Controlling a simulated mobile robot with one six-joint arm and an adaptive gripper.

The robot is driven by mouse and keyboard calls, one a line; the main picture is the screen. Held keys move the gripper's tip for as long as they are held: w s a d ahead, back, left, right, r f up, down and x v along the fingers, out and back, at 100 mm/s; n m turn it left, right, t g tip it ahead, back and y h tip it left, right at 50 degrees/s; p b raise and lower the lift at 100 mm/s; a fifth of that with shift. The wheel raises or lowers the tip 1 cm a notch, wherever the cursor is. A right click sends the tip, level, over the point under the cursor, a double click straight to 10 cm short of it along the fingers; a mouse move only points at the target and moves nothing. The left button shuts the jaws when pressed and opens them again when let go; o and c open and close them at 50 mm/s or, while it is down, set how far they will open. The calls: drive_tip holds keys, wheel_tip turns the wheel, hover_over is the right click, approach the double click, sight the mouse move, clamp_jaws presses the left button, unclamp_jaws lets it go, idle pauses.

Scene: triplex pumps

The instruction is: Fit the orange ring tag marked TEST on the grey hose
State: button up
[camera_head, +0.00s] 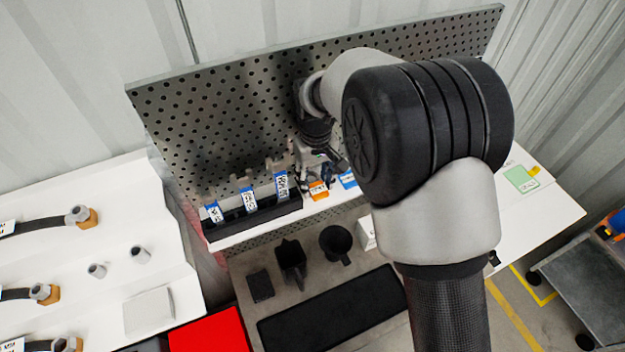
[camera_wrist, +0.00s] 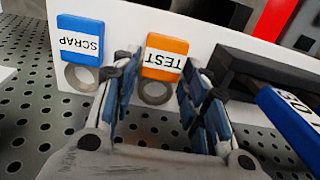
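The orange ring tag marked TEST (camera_wrist: 164,58) shows in the wrist view, with a grey ring below its label, against a white edge. In the head view the orange tag (camera_head: 318,190) sits at the front edge of the white shelf. My gripper (camera_wrist: 160,84) is open and empty, with one finger on each side of the tag in the picture; I cannot tell whether it touches. Dark hoses (camera_head: 40,225) with grey fittings lie at the left; I cannot tell which is the grey hose.
A black rack (camera_head: 255,217) with several blue-labelled parts stands on the other side. A perforated panel (camera_head: 230,115) rises behind. A red box (camera_head: 210,333) is at lower left.

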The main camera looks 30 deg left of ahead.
drive_tip(key=c, duration=0.6)
drive_tip(key=shift+c, duration=0.2)
